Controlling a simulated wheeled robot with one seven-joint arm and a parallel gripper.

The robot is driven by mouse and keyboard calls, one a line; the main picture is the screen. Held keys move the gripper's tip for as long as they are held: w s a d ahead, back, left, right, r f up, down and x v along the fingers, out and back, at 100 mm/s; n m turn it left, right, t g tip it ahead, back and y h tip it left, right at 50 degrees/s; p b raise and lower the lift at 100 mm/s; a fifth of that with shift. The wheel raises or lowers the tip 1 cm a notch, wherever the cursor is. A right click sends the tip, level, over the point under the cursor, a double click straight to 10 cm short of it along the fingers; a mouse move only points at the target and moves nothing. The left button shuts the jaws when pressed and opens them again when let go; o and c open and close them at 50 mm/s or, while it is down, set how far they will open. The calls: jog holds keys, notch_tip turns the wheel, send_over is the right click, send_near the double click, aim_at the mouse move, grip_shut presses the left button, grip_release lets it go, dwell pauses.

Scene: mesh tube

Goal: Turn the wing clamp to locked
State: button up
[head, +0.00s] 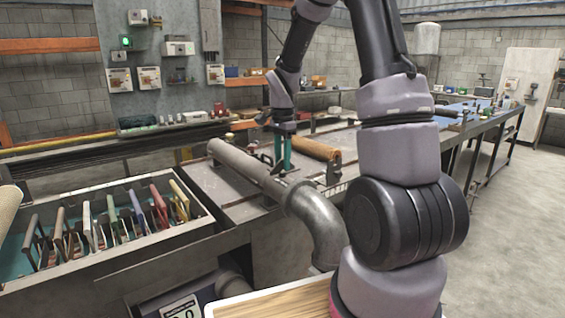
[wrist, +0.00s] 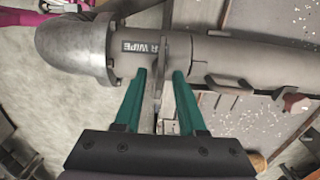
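A grey metal pipe (head: 240,160) with an elbow (head: 318,222) lies across the bench. In the wrist view the pipe (wrist: 225,52) runs across the top, with a flanged elbow (wrist: 75,48) at left and a label ending in "WIPE" beside a thin upright grey plate (wrist: 178,48). This plate looks like the wing clamp, though I cannot tell its setting. My gripper (wrist: 161,72) has green fingers spread apart at the pipe's near side. A narrow grey tab (wrist: 158,82) shows between them, with gaps on both sides. In the head view my gripper (head: 282,166) is pointed down by the pipe.
A dark handle (wrist: 230,86) and a red knob (wrist: 293,101) sit right of my fingers. An orange-brown cylinder (head: 316,149) lies behind the pipe. A bin of coloured framed pieces (head: 205,222) stands at left. Boxes hang on the far wall panel.

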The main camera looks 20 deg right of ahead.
jog(key=shift+f, duration=0.45)
grip_shut()
